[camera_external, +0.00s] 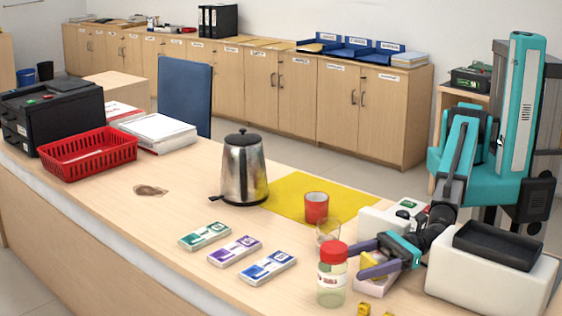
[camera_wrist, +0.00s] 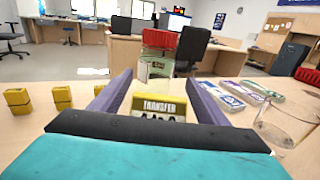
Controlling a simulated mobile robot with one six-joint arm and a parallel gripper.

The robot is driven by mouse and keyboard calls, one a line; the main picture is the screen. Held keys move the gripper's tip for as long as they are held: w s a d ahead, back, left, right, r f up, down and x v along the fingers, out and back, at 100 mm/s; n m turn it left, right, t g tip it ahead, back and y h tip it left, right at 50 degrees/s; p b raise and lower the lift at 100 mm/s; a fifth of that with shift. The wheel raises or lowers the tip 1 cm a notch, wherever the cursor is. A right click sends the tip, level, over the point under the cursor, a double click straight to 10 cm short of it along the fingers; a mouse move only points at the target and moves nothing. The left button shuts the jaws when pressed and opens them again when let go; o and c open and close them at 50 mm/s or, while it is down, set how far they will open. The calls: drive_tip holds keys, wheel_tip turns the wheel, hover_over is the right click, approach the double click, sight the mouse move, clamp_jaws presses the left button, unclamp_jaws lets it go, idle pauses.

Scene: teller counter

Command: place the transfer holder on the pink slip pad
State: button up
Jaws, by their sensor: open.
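The yellow transfer holder (camera_external: 374,265) stands over the pink slip pad (camera_external: 374,287) at the counter's front right and appears to rest on it; its base is partly hidden. In the wrist view the holder (camera_wrist: 158,107), its label reading "TRANSFER", is between my two purple fingers. My gripper (camera_external: 357,261) is open, with one finger on each side of the holder; gaps show beside it in the wrist view (camera_wrist: 159,82). The pink pad is mostly covered by the holder and my lower finger.
A red-lidded jar (camera_external: 332,276) stands close left of my gripper, with a clear glass (camera_external: 327,232) behind it. Green (camera_external: 204,236), purple (camera_external: 235,251) and blue (camera_external: 267,267) slip pads lie left. A kettle (camera_external: 242,172) and red cup (camera_external: 316,207) stand farther back. Small yellow blocks (camera_wrist: 62,98) are nearby.

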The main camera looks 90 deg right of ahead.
sight(370, 258)
drive_tip(key=shift+r+p, duration=0.25)
drive_tip(key=shift+p, duration=0.05)
drive_tip(key=v, duration=0.3)
drive_tip(key=shift+s+d+f+b, duration=0.1)
drive_tip(key=shift+s+d+b, duration=0.1)
drive_tip(key=shift+b, duration=0.2)
wheel_tip(370, 258, up, 5)
drive_tip(key=shift+w+a+r, duration=0.1)
drive_tip(key=shift+w+a, duration=0.05)
drive_tip(key=shift+w, duration=0.05)
drive_tip(key=shift+r, duration=0.9)
